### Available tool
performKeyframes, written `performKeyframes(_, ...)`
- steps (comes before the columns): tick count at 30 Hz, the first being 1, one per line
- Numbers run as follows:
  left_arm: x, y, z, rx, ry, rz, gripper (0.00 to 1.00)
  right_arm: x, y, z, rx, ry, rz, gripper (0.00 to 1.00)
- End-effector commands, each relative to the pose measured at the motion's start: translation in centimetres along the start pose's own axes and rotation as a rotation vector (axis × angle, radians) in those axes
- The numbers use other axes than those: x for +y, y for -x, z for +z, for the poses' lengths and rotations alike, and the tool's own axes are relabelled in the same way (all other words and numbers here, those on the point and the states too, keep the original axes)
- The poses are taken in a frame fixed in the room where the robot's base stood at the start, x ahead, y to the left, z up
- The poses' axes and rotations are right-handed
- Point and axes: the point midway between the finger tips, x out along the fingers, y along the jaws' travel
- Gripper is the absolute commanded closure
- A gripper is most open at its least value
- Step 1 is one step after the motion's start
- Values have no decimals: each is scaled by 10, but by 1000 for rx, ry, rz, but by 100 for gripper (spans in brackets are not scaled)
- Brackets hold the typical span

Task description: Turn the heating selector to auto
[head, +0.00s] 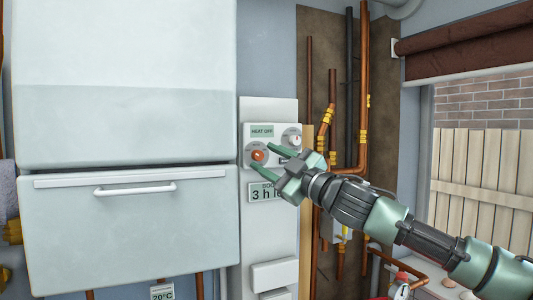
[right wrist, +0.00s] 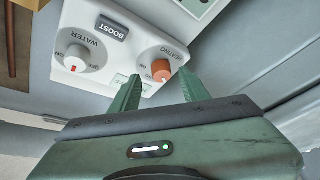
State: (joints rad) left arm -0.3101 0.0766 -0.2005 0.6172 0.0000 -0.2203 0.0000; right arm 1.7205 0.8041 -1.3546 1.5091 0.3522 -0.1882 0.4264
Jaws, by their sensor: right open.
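In the right wrist view the orange knob (right wrist: 161,70) sits under the "HEATING" label. My right gripper (head: 259,160) is open, its two green fingers at the dial with the knob between or just ahead of them. In the right wrist view my right gripper (right wrist: 158,92) shows its fingertips spread below the knob; I cannot tell whether they touch it. My left gripper is not in view.
A white water knob (head: 295,140) and a "BOOST" button (right wrist: 112,28) are on the same panel. A large white cabinet (head: 130,225) stands left. Copper pipes (head: 364,90) run up the wall at right.

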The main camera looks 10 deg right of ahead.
Motion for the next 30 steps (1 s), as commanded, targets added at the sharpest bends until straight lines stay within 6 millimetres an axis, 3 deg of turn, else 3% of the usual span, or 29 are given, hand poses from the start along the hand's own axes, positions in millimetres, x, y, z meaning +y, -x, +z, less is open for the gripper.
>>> performKeyframes(10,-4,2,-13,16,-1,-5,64,-1,-6,0,0,0,0,54)
performKeyframes(11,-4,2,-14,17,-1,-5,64,-1,-6,0,0,0,0,60)
performKeyframes(15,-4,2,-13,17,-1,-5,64,-1,-6,0,0,0,0,99)
performKeyframes(23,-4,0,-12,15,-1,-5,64,-1,-6,1,0,-8,4,100)
performKeyframes(30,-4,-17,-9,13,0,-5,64,-5,-5,3,5,-85,39,100)
